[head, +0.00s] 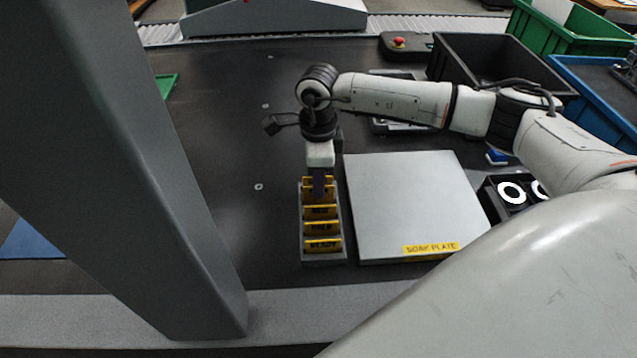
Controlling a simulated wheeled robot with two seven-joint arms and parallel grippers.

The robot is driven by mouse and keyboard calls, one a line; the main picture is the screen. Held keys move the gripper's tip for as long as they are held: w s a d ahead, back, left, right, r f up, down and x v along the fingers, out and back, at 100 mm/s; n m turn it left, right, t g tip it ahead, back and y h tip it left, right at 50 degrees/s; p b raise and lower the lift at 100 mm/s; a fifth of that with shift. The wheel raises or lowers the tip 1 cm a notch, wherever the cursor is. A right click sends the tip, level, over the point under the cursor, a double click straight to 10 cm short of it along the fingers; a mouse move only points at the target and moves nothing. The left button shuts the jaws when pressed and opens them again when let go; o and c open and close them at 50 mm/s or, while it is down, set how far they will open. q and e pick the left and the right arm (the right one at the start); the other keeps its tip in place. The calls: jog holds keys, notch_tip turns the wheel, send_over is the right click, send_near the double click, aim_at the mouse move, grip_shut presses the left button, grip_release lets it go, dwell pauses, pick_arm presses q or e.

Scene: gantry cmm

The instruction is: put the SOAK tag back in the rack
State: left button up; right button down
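The tag rack (307,258) is a narrow grey holder standing left of the pale soak plate (415,200). Several yellow tags stand in a row in it; the nearest one, the READY tag (323,245), is legible, with the HOLD tag (321,228) behind it. My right gripper (318,186) points down over the rack's far end. Its dark fingers are at a yellow tag (308,187) there and partly cover it. I cannot read that tag, nor tell whether the fingers are closed on it or whether it is seated. My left gripper is out of view.
A black bin (480,62), a green bin (570,30) and a blue bin (590,85) stand at the back right. A large grey column (120,170) blocks the left. The dark table (230,120) is clear left of the rack.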

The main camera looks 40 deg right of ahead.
jog(key=shift+f+b, duration=0.35)
jog(key=shift+f, duration=0.2)
jog(key=c, duration=1.7)
grip_release()
jog(key=shift+r+p, duration=2.35)
jog(key=shift+r, duration=1.2)
